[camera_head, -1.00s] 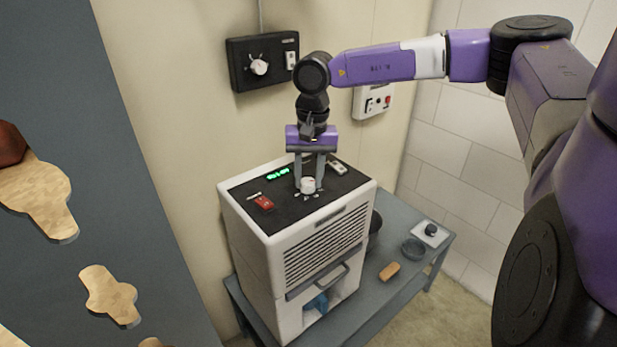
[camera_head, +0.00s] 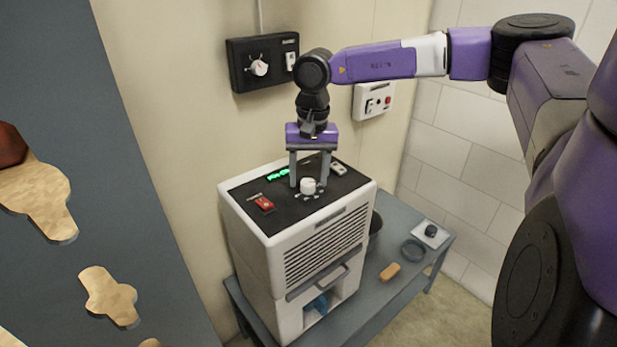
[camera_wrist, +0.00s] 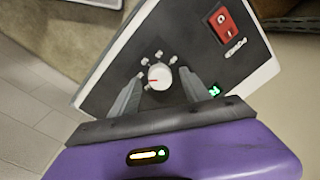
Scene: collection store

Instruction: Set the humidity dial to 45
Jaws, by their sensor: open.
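The dial is a white round knob (camera_head: 307,187) on the black top panel of a white dehumidifier (camera_head: 322,246). In the wrist view the knob (camera_wrist: 160,77) has a red pointer mark toward the picture's left, with small pale marks around it; their numbers are too small to read. My gripper (camera_head: 310,176) points down over the panel, open, with one finger on each side of the knob. The wrist view shows a gap between the knob and the fingers (camera_wrist: 162,82). A green display (camera_head: 278,174) is lit, its digits unreadable.
A red rocker switch (camera_head: 264,204) and a pale switch (camera_head: 338,169) sit on the same panel. A black wall box with another white knob (camera_head: 259,67) and a white wall box (camera_head: 374,101) are behind. The table (camera_head: 408,262) holds small items at right.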

